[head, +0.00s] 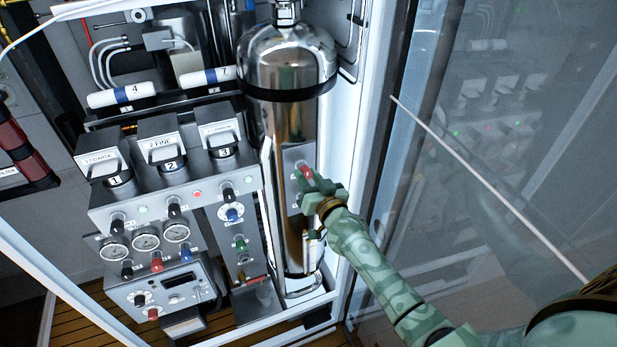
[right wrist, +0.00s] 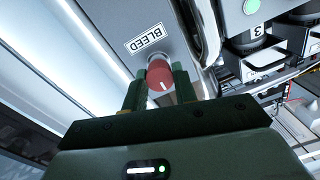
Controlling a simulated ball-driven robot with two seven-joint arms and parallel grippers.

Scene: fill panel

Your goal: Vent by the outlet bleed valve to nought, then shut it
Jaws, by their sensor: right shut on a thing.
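In the right wrist view the red knob (right wrist: 160,78) has a white mark and sits beside a label (right wrist: 150,39) reading BLEED, upside down there. My right gripper (head: 315,184) is at the plate, its two green fingers on either side of the knob and shut on it. It also shows in the right wrist view (right wrist: 160,92). Three round gauges (head: 146,241) sit on the left panel; their needles are too small to read. My left gripper is not in view.
A lower panel (head: 160,290) has knobs and a dark display. A glass door (head: 480,150) stands at the right, near my right arm.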

